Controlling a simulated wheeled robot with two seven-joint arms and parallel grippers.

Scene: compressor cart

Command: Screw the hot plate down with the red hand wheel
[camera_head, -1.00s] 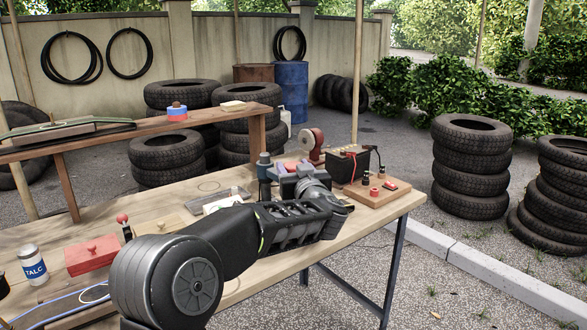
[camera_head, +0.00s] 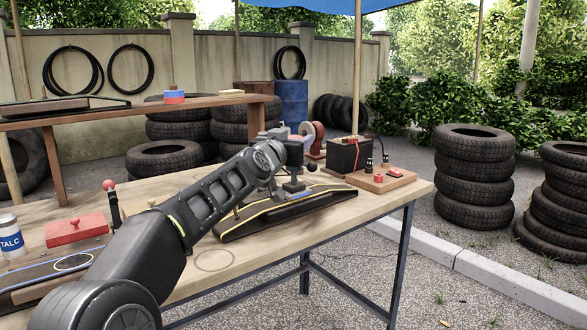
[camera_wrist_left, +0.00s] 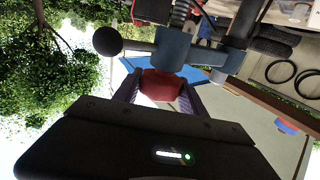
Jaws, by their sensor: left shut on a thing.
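The red hand wheel (camera_wrist_left: 161,86) shows in the left wrist view between the two fingers of my left gripper, which is shut on it. Below it in space is a blue clamp block (camera_wrist_left: 172,48) with a bar ending in a black ball. In the head view my left gripper (camera_head: 294,173) points down over a blue-grey block (camera_head: 293,188), and the wheel is mostly hidden there. This block sits above a long black strip with a yellow line (camera_head: 270,217) on the table. I cannot clearly tell the hot plate from the clamp. My right gripper is not in view.
On the table (camera_head: 215,259) are a red box (camera_head: 76,231), a talc bottle (camera_head: 11,238) and a black battery (camera_head: 347,155). A wooden board (camera_head: 380,181) with small parts lies at the right end. A raised shelf (camera_head: 100,117) runs behind. The front right of the table is clear.

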